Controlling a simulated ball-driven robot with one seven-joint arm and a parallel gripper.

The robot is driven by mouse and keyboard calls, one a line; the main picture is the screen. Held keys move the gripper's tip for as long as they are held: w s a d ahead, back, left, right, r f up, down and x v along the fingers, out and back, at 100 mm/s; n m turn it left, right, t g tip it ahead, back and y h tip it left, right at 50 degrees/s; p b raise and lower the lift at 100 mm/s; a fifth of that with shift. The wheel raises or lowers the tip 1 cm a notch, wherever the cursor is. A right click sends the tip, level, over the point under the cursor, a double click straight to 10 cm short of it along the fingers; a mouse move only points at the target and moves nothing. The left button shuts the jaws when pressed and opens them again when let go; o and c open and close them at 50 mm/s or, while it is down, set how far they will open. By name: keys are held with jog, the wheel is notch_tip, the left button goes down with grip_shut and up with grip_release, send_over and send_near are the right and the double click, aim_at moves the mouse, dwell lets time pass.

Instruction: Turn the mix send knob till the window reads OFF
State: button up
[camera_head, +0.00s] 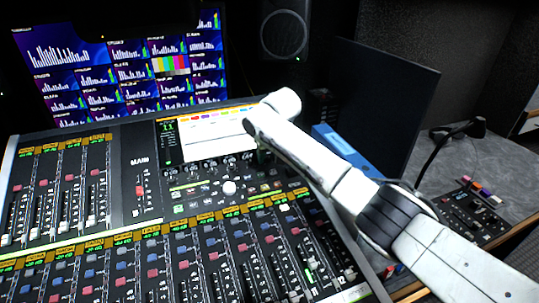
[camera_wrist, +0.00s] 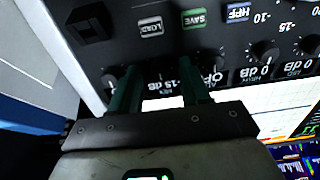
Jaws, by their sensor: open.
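In the wrist view my gripper (camera_wrist: 157,76) is open, its two dark green fingers pointing at the console panel (camera_wrist: 215,45). Between the fingers the panel is dark, and I cannot clearly make out the mix send knob there or whether the fingers touch it. Part of a small printed reading, which looks like "-15 dB", shows beside the right finger; I cannot tell whether it is the knob's window.
Other dark knobs (camera_wrist: 262,53) sit to the right in the wrist view, with LOAD (camera_wrist: 150,27), SAVE (camera_wrist: 194,19) and HPF (camera_wrist: 238,12) labels above. In the head view a monitor (camera_head: 120,65), speaker (camera_head: 284,36), blue box (camera_head: 345,150) and dark panel (camera_head: 385,105) stand behind.

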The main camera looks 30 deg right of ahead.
grip_shut()
dwell(0.3)
jog(key=shift+n, duration=0.3)
jog(key=n+p, duration=0.2)
jog(key=n, duration=0.3)
jog(key=shift+a, duration=0.1)
jog(key=n+p, duration=0.1)
jog(key=n, duration=0.5)
jog(key=shift+s, duration=0.1)
dwell(0.4)
